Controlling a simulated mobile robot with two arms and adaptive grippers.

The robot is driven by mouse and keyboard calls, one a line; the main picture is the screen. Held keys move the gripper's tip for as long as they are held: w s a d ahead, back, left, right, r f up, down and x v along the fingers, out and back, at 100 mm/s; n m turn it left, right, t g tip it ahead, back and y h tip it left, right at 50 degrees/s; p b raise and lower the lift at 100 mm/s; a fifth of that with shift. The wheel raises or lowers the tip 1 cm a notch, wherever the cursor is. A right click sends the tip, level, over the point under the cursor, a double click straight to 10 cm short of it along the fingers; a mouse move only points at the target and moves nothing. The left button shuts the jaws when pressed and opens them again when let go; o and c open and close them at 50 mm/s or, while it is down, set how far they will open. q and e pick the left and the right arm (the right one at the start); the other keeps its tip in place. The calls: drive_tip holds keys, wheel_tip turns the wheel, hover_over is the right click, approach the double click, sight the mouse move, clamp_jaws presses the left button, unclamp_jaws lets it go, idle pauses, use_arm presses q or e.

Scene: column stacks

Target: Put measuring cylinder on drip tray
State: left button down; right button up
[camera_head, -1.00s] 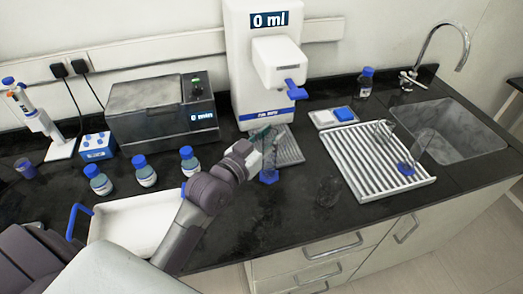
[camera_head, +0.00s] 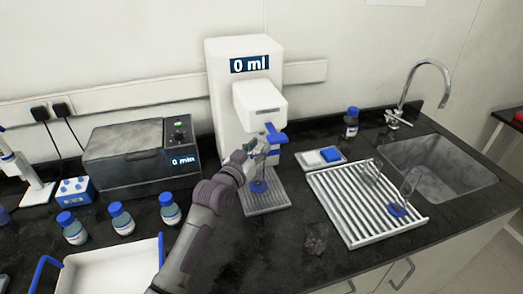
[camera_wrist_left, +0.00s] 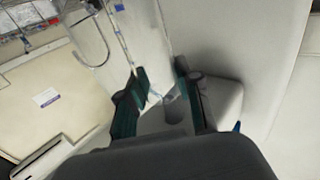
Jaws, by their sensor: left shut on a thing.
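The measuring cylinder, clear with a blue base (camera_head: 259,187), is upright in my left gripper (camera_head: 257,150) in the head view. The gripper is shut on its upper part. The base overlaps the grey ribbed drip tray (camera_head: 266,204) in front of the white dispenser (camera_head: 226,100); I cannot tell whether it touches. The gripper is close under the dispenser's blue lever (camera_head: 275,134). In the left wrist view the green-padded fingers (camera_wrist_left: 160,98) stand apart, and the clear glass between them is hard to make out. My right gripper is not in view.
A white drying rack (camera_head: 352,212) at the right holds glassware, one piece with a blue base (camera_head: 397,210). A glass beaker (camera_head: 316,238) stands on the counter before it. Blue-capped bottles (camera_head: 122,219) and a white tray (camera_head: 110,275) are at the left. The sink (camera_head: 440,165) is far right.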

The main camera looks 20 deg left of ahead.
use_arm(q)
drive_tip(key=shift+w+d, duration=0.2)
drive_tip(key=shift+w, duration=0.85)
wheel_tip(320, 180, down, 4)
drive_tip(key=shift+r+p, duration=0.25)
drive_tip(key=shift+p, duration=0.3)
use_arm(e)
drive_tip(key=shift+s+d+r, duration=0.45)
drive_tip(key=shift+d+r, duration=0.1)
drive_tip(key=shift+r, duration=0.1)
use_arm(q)
drive_tip(key=shift+f, duration=0.2)
drive_tip(key=c, duration=0.8)
unclamp_jaws()
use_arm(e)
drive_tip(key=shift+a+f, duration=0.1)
use_arm(q)
drive_tip(key=shift+r, duration=0.1)
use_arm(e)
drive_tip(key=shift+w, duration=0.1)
